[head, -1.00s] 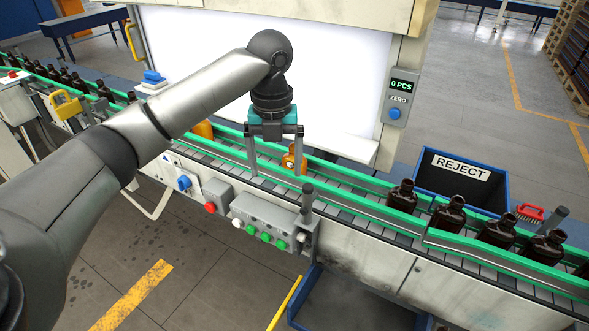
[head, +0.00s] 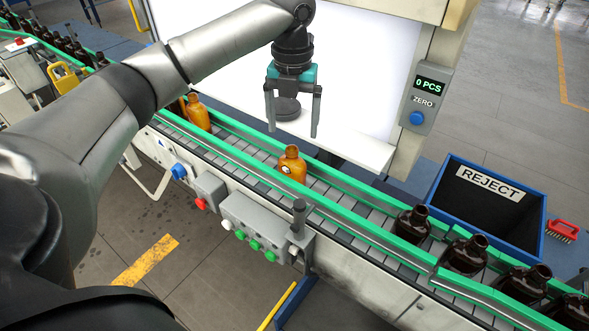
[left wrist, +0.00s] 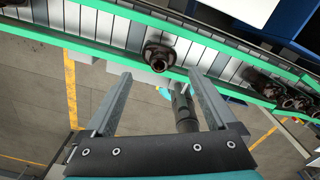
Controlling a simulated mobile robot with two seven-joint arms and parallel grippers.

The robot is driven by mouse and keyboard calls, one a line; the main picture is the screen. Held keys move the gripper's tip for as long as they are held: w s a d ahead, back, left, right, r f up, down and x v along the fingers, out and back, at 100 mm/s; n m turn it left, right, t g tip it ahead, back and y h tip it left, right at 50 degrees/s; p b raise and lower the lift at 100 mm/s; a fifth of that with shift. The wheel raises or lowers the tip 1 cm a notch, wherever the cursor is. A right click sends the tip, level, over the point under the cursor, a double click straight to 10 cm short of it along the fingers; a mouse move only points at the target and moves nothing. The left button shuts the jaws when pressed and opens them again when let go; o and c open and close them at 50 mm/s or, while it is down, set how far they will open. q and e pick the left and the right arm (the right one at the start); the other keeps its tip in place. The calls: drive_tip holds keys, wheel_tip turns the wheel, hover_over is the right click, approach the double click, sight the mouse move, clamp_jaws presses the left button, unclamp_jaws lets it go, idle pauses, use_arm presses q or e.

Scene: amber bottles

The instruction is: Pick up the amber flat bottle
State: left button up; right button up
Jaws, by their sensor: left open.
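An amber bottle (head: 291,168) with a light and dark mark on its side stands upright on the conveyor (head: 335,190), between the green rails. A second amber bottle (head: 198,113) stands further left on the belt. My left gripper (head: 292,128) is open and empty, with its fingers pointing down, above and behind the nearer bottle in the picture. In the left wrist view the open fingers (left wrist: 158,80) frame a dark-looking bottle (left wrist: 158,56) just beyond their tips, apart from them. I cannot tell whether it is the amber one. My right gripper is out of view.
Several dark brown bottles (head: 464,254) stand on the belt at the right. A blue REJECT bin (head: 440,190) and a red brush (head: 562,231) lie behind them. A bright panel (head: 345,105) stands behind the conveyor, with a counter box (head: 424,95). A grey post (head: 298,222) rises at the front rail.

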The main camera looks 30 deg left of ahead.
sight(292, 164)
use_arm(q)
wheel_tip(292, 164, down, 5)
drive_tip(key=shift+f, duration=0.1)
drive_tip(key=shift+s+f, duration=0.2)
drive_tip(key=shift+f, duration=2.9)
drive_tip(key=shift+r, duration=0.1)
drive_tip(key=c, duration=1.1)
